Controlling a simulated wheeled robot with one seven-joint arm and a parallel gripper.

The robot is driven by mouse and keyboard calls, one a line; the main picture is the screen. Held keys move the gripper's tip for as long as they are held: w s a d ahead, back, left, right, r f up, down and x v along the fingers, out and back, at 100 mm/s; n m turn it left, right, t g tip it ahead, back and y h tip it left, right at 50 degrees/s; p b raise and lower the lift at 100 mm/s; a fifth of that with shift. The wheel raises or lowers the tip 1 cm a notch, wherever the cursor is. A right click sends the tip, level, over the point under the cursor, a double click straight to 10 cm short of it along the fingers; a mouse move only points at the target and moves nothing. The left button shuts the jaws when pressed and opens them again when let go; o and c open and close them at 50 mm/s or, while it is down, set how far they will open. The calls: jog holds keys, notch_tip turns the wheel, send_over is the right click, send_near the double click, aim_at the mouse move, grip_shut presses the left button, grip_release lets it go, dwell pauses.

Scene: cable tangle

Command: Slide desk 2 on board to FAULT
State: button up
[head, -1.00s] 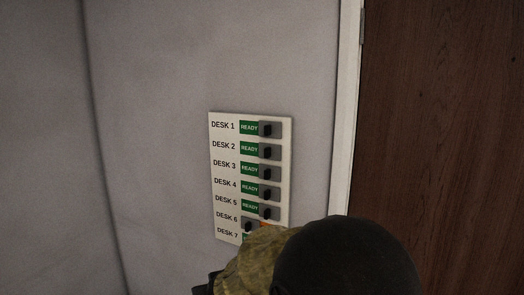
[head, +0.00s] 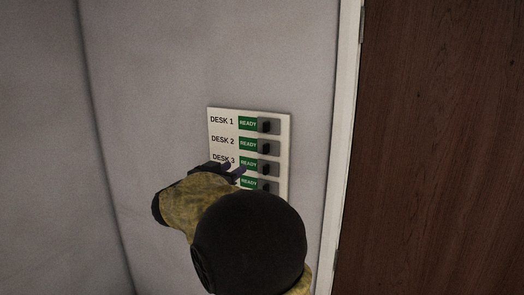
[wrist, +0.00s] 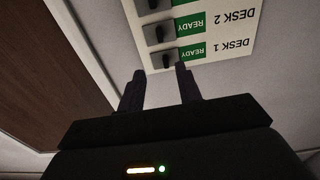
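The white status board (head: 227,131) hangs on the grey wall. Its desk 2 row has a green READY label (head: 248,144) and a dark slider knob (head: 265,147) at the right of its slot. The desk 2 knob (wrist: 158,33) also shows in the wrist view, where the board appears upside down. My gripper (head: 232,170) is in front of the board near the desk 3 and 4 rows in the head view. In the wrist view its two fingers (wrist: 160,78) are apart with nothing between them. My arm hides the board's lower rows.
The desk 1 knob (head: 266,125) and desk 3 knob (head: 265,169) sit close above and below, both beside green READY labels. A brown wooden door (head: 445,140) with a white frame (head: 347,125) stands to the right. The wall left of the board is clear.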

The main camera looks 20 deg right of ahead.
aim_at(264, 149)
jog(key=p+x, duration=0.5)
jog(key=x, duration=1.2)
jog(key=shift+w+d, duration=0.15)
jog(key=shift+d, duration=0.05)
grip_shut()
